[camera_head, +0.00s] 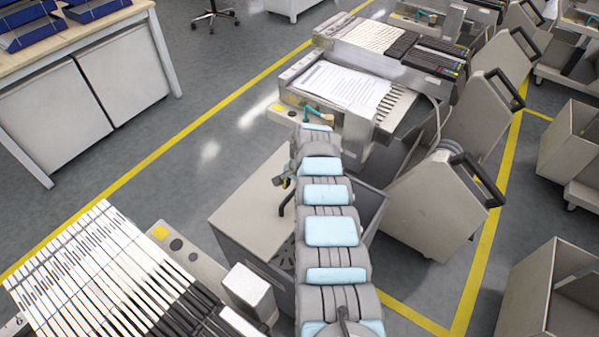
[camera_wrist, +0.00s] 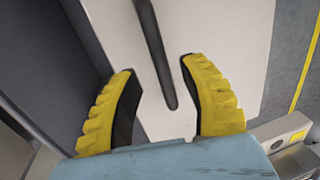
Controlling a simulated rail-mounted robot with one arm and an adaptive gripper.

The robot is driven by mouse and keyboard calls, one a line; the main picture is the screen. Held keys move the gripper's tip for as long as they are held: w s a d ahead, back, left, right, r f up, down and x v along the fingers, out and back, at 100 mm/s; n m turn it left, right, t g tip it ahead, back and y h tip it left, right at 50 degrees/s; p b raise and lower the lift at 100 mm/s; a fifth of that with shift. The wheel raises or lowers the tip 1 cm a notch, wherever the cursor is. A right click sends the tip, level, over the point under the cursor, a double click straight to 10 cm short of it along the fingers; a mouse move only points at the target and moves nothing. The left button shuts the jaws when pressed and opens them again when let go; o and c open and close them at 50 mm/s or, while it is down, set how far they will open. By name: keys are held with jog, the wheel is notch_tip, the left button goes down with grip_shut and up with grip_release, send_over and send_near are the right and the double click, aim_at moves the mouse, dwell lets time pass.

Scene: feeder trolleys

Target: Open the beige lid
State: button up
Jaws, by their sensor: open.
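The beige lid (camera_head: 243,207) is the flat top of a low grey cabinet in the middle of the head view. It looks level and down. In the wrist view the pale lid (camera_wrist: 225,45) fills the middle, with a dark bar handle (camera_wrist: 156,50) running down it. My gripper (camera_wrist: 160,66) is open, with its yellow ribbed fingers on either side of the handle's lower end. I cannot tell whether they touch the handle. In the head view my arm hides the lid's right part and most of the gripper.
A feeder trolley with a grey side and black handle (camera_head: 478,180) stands right of my arm. A paper-covered feeder table (camera_head: 345,85) is beyond it. A rack of feeder strips (camera_head: 100,270) lies at lower left. Open grey floor (camera_head: 195,135) lies left of the cabinet.

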jog(key=v, duration=0.9)
jog(key=shift+r, duration=0.4)
jog(key=shift+s+d, duration=0.1)
